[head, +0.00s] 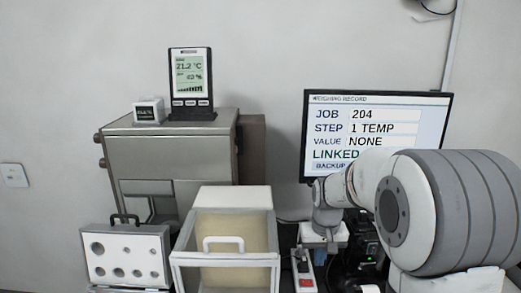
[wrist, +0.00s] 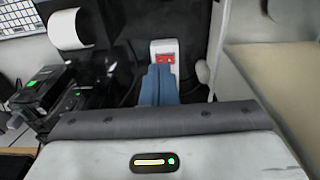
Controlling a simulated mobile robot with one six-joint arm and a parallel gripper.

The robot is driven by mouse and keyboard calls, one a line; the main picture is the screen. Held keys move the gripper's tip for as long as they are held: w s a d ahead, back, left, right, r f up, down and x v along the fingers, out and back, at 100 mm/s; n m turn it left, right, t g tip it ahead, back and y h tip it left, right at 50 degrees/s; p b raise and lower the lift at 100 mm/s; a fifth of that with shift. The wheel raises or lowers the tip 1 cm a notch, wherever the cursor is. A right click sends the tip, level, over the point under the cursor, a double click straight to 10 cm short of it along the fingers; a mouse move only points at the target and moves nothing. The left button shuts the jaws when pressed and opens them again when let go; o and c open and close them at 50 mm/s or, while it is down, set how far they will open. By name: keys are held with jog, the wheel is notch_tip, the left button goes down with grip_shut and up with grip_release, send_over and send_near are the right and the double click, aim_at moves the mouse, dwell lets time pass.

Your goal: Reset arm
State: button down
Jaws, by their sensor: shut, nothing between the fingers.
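My gripper (wrist: 159,80) shows in the wrist view as two blue fingers side by side, pressed together with nothing between them. They point away from the camera toward a white power strip with a red switch (wrist: 163,58); I cannot tell whether they touch it.
A draft-shield box (head: 222,260) with a handle stands left of the power strip (head: 304,270). A weight case (head: 103,247) and a metal cabinet (head: 170,160) bearing a temperature display (head: 190,85) are farther left. A paper roll (wrist: 70,29) and black devices (wrist: 38,88) crowd the wrist view's left.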

jog(key=s+r+t, duration=0.1)
jog(key=s+r, duration=0.1)
jog(key=s, duration=0.9)
jog(key=s+r+t, duration=0.1)
jog(key=s+r, duration=0.2)
jog(key=s, duration=0.8)
jog(key=shift+a+r, duration=0.3)
jog(key=shift+a, duration=0.1)
jog(key=shift+s, duration=0.2)
